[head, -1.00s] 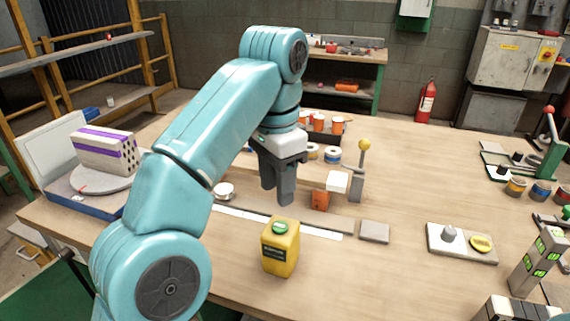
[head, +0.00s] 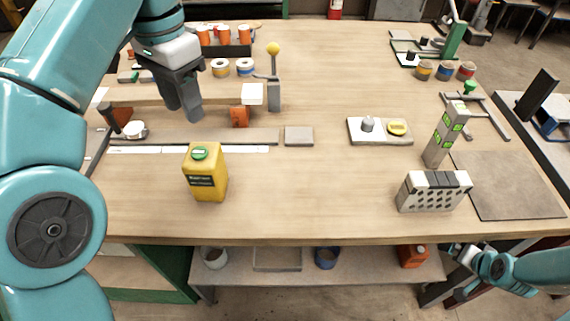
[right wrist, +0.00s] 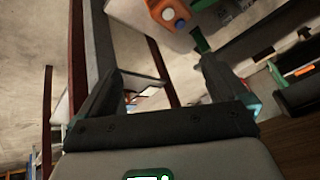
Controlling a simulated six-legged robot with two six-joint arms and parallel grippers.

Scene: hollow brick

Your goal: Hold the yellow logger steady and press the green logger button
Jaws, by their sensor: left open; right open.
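The yellow logger (head: 206,182) stands upright on the workbench near its front edge, left of centre in the head view. Its green button (head: 200,153) is on top, and a dark label is on its front. My left gripper (head: 184,112) is open and empty, pointing down above the bench behind the logger, apart from it. My right gripper (head: 457,254) shows small at the lower right of the head view, beyond the bench's front edge and far from the logger. In the right wrist view the right gripper (right wrist: 160,88) is open with nothing between its fingers.
A lever with a yellow knob (head: 273,49) stands behind the logger. A plate with a yellow button (head: 397,128), a grey post with green displays (head: 445,134) and a perforated block (head: 434,192) stand to the right. The bench between logger and block is clear.

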